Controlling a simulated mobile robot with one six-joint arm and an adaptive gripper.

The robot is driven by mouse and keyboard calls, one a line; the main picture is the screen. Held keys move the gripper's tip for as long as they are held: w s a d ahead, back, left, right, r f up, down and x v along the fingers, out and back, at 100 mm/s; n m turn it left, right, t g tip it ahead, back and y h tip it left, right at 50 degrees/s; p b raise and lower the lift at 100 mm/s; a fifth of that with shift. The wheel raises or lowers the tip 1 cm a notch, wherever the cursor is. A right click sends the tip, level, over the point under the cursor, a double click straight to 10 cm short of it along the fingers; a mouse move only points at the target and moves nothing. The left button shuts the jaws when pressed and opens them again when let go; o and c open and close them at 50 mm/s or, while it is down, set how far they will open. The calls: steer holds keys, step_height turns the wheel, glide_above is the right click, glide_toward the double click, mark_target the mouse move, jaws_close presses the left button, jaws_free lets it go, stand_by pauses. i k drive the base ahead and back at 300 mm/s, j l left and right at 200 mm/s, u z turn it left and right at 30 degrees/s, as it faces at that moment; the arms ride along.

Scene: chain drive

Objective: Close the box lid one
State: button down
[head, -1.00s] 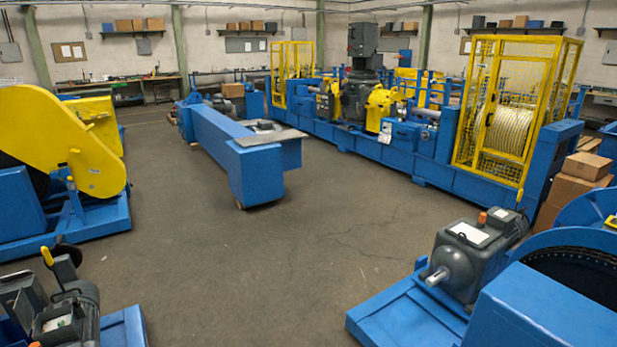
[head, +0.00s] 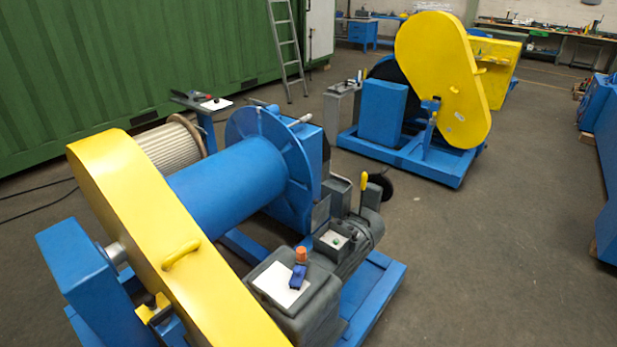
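I cannot make out a box with a lid in the head view now. The nearest machine has a long yellow cover (head: 165,235) with a yellow handle (head: 181,254) on its face, and it looks shut over the drive. A second yellow cover (head: 445,75) stands upright on a machine farther back, with a small handle on its side. My gripper is not in view.
A blue drum (head: 235,180) and a grey gearbox (head: 295,300) sit on the near machine's blue frame. A green container (head: 130,75) fills the back left, with a ladder (head: 288,45) leaning on it. Open floor (head: 480,270) lies at right.

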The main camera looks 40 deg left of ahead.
mark_target(320, 213)
steer(key=i+u, duration=0.4)
steer(key=i+l+u, duration=0.65)
steer(key=i+u, duration=0.15)
steer(key=i, duration=0.15)
steer(key=i+l+u, duration=0.65)
steer(key=u, duration=0.3)
steer(key=i+l+u, duration=0.15)
steer(key=u, duration=0.3)
steer(key=l+u, duration=0.5)
steer(key=i+l+u, duration=0.1)
steer(key=u, duration=0.35)
steer(key=l, duration=0.1)
